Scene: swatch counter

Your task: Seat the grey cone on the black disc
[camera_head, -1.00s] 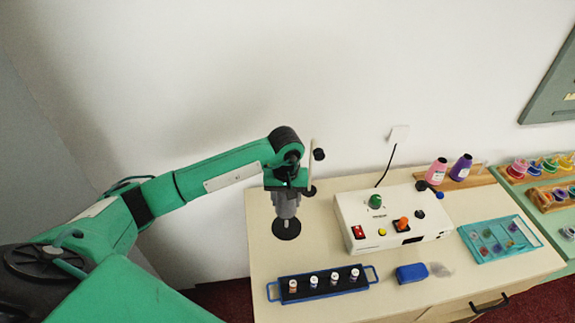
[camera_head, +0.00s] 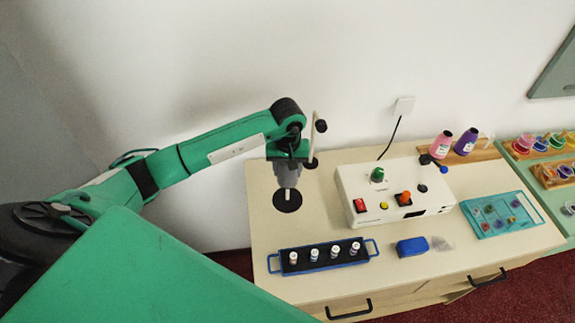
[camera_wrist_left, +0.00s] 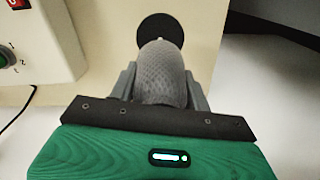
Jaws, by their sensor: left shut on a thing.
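The grey cone (camera_wrist_left: 163,75) has a textured surface and sits between the fingers of my left gripper (camera_head: 289,183). The gripper is shut on it. In the left wrist view the fingers (camera_wrist_left: 160,88) press its two sides, and its narrow end points toward the black disc (camera_wrist_left: 165,28). In the head view the black disc (camera_head: 287,201) lies flat on the pale counter, just below the gripper. The cone appears above the disc; I cannot tell whether they touch. My right gripper is not in view.
A thin post with a black knob (camera_head: 320,126) stands close behind the gripper. A white control box (camera_head: 350,200) is to the right. A blue tray (camera_head: 272,263) with several vials lies in front. A blue block (camera_head: 411,247) and a teal tray (camera_head: 480,234) lie further right.

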